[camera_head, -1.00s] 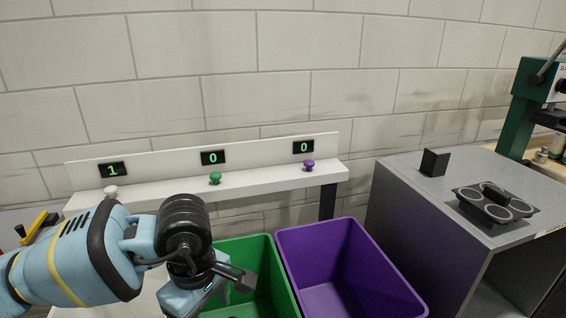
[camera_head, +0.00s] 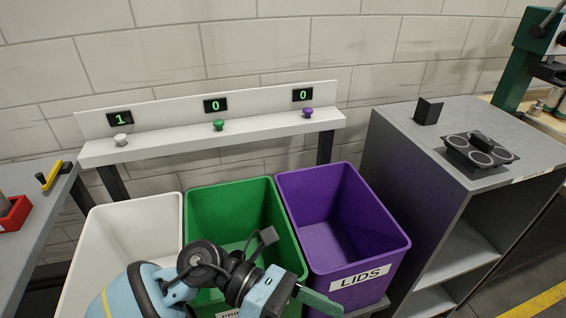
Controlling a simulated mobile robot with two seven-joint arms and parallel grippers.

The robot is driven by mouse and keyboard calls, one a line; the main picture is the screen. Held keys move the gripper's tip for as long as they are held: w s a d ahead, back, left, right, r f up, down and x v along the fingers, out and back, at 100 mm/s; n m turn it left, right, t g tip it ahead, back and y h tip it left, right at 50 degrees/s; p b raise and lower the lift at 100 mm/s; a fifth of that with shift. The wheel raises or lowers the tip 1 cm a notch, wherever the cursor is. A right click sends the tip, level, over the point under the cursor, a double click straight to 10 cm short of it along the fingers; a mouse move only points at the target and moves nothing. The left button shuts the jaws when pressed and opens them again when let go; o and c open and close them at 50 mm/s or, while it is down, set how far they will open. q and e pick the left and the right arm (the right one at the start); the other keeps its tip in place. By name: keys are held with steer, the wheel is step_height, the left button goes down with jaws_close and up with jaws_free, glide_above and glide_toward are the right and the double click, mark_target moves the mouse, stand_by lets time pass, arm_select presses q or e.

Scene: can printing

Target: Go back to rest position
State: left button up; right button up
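My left arm enters from the bottom left in the head view. Its wrist and gripper (camera_head: 316,298) hang in front of the green bin, with the tip side toward the purple bin's front. The gripper is seen from above and behind, so its finger gap is not clear. Nothing held in it is visible. My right gripper is out of view.
A grey cabinet (camera_head: 400,142) with a can holder (camera_head: 480,152) stands right. A bench (camera_head: 30,240) stands left.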

arm_select(q)
steer(key=w+a+r+n+t+h+p, duration=0.1)
steer(key=w+n+t+h, duration=0.15)
steer(key=n+t, duration=0.6)
steer(key=w+a+r+n+t+h+p, duration=0.15)
steer(key=n+t+h, duration=0.3)
steer(key=n, duration=0.65)
steer(key=w+a+f+n+t+y, duration=0.2)
steer(key=a+f+n+t+y, duration=0.85)
steer(key=n, duration=0.75)
steer(key=s+a+f+n+g+y+p, duration=0.1)
steer(key=s+a+f+n+g+y, duration=0.3)
steer(key=s+f, duration=0.5)
steer(key=s+a+f+n+g+y+p, duration=0.1)
steer(key=s+a+f+n+g+y, duration=0.3)
steer(key=s+a+f+n, duration=0.4)
step_height(320, 180, down, 2)
steer(key=s+y, duration=0.1)
steer(key=s, duration=0.2)
steer(key=shift+a+f+n+y, duration=0.15)
steer(key=shift+a+n+y, duration=0.1)
steer(key=shift+n+y, duration=0.1)
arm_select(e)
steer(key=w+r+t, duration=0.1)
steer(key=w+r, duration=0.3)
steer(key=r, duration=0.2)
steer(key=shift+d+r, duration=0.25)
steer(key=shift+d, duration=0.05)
arm_select(q)
steer(key=shift+w, duration=0.1)
